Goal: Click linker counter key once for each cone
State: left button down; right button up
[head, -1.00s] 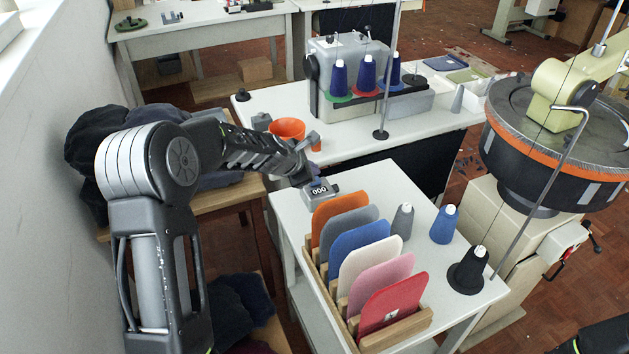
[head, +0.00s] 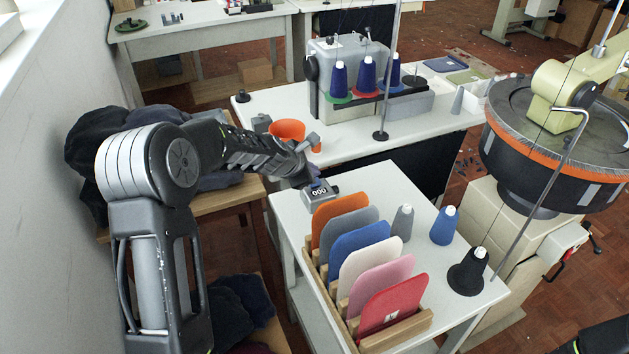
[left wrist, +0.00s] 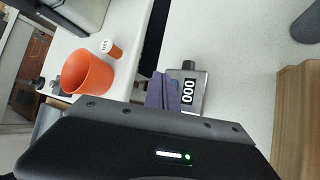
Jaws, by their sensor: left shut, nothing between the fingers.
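The grey counter (head: 322,194) sits at the far left corner of the white table, and its display reads 000. It also shows in the left wrist view (left wrist: 189,91) with a dark round knob at one side. My left gripper (head: 315,182) is shut and empty, right at the counter; its bluish fingers (left wrist: 162,92) overlap the counter's edge in the wrist view. I cannot tell whether they touch the key. A grey cone (head: 402,223), a blue cone (head: 444,226) and a black cone (head: 467,271) stand on the same table. My right gripper is out of view.
A wooden rack (head: 398,332) with several coloured panels stands just in front of the counter. Three dark blue cones (head: 367,76) stand by the grey machine behind. An orange cup (head: 287,131) sits on the back table. The round linking machine (head: 550,130) is at right.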

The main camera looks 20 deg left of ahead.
pick_arm(q)
jog(key=shift+f, duration=0.15)
dwell(0.6)
jog(key=shift+f+b, duration=0.3)
jog(key=shift+b, duration=0.1)
jog(key=shift+f+b, duration=0.5)
jog(key=shift+f, duration=0.05)
dwell(0.6)
dwell(0.4)
jog(key=shift+r+p, duration=1)
notch_tip(320, 180, up, 5)
jog(key=p, duration=0.5)
jog(key=shift+a, duration=0.1)
dwell(2.1)
